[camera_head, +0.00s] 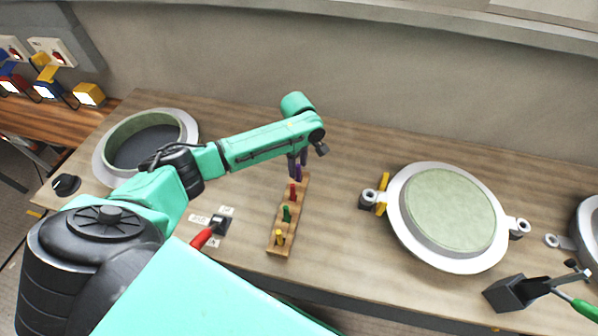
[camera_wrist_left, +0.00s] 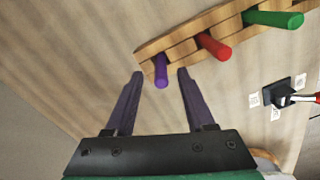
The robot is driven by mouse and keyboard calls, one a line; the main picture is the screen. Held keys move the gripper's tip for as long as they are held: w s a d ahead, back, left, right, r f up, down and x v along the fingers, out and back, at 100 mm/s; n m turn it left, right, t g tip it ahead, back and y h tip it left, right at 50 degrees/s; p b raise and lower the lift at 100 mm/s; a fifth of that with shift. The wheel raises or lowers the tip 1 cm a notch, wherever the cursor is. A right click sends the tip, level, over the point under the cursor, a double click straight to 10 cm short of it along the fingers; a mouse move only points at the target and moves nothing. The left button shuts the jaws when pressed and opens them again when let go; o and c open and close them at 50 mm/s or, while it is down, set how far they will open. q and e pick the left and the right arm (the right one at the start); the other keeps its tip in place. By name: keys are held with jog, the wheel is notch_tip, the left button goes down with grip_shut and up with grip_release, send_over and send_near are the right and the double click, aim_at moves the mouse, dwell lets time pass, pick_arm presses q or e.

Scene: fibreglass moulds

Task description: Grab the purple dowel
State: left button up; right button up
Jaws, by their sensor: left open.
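The purple dowel (camera_wrist_left: 160,70) stands in the end hole of a wooden rack (camera_head: 276,240), which also shows in the left wrist view (camera_wrist_left: 150,48). My left gripper (camera_wrist_left: 160,74) is open, with one finger on each side of the purple dowel in the left wrist view. A gap shows between each finger and the dowel. In the head view my left gripper (camera_head: 297,164) is over the far end of the rack and mostly hides the purple dowel. My right gripper is not in view.
A red dowel (camera_wrist_left: 214,46) and a green dowel (camera_wrist_left: 273,18) stand beside the purple one, with a yellow dowel (camera_head: 279,238) at the near end. A round mould (camera_head: 450,210) lies to the right.

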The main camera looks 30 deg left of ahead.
aim_at(299, 173)
pick_arm(q)
jog(key=f, duration=0.3)
jog(key=shift+s+d+f, duration=0.1)
jog(key=shift+s+d, duration=0.05)
jog(key=shift+d, duration=0.1)
grip_shut()
